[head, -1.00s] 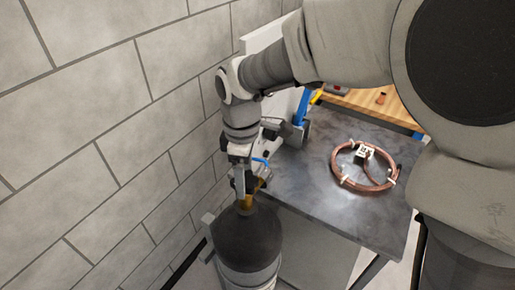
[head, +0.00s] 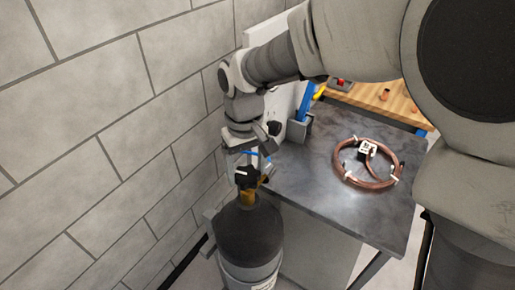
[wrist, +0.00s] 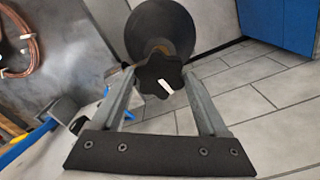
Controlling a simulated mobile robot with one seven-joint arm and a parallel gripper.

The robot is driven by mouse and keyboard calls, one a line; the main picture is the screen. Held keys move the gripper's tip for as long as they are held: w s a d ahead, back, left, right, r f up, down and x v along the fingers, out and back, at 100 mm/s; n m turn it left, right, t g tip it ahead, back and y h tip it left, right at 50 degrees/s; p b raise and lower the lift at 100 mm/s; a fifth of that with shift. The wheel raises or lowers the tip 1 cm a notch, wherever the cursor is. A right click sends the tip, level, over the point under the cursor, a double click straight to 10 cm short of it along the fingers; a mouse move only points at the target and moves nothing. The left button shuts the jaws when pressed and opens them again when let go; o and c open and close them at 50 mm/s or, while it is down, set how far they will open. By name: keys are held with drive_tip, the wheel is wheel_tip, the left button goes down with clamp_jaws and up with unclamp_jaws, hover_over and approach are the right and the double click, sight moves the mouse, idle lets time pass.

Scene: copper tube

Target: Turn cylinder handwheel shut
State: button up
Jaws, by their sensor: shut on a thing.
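The gas cylinder (head: 250,232) stands upright by the block wall, dark at its shoulder with a lighter band lower down. A brass valve (head: 248,197) rises from its top. The black lobed handwheel (head: 244,178) sits on the valve. It also shows in the wrist view (wrist: 157,72), with a white mark on its face. My gripper (head: 246,166) points down over the cylinder. In the wrist view my gripper (wrist: 160,72) has one finger on each side of the handwheel and is shut on it. The cylinder body (wrist: 160,28) shows behind the wheel.
A dark metal table (head: 310,205) stands right of the cylinder, with a copper tube coil (head: 345,177) on it. A wooden bench (head: 375,97) is behind. The block wall (head: 100,140) is close on the left. A blue hose or bar (wrist: 25,145) shows at left in the wrist view.

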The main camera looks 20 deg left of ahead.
sight(247, 174)
drive_tip(key=shift+m, duration=1.3)
drive_tip(key=shift+r, duration=0.1)
drive_tip(key=o, duration=1.2)
drive_tip(key=shift+o, duration=0.2)
wheel_tip(247, 174, up, 17)
drive_tip(key=p, duration=0.1)
drive_tip(key=shift+r, duration=0.2)
drive_tip(key=s+d+f+m+t, duration=0.1)
drive_tip(key=s+d+m+t, duration=0.1)
drive_tip(key=d, duration=0.7)
drive_tip(key=s+d+f+m+t, duration=0.1)
drive_tip(key=s+d, duration=0.3)
drive_tip(key=d, duration=0.6)
drive_tip(key=s+d+f+m+t, duration=0.2)
drive_tip(key=s+d+f+m, duration=0.1)
drive_tip(key=d, duration=0.7)
drive_tip(key=shift+s+t, duration=0.2)
drive_tip(key=shift+t, duration=0.1)
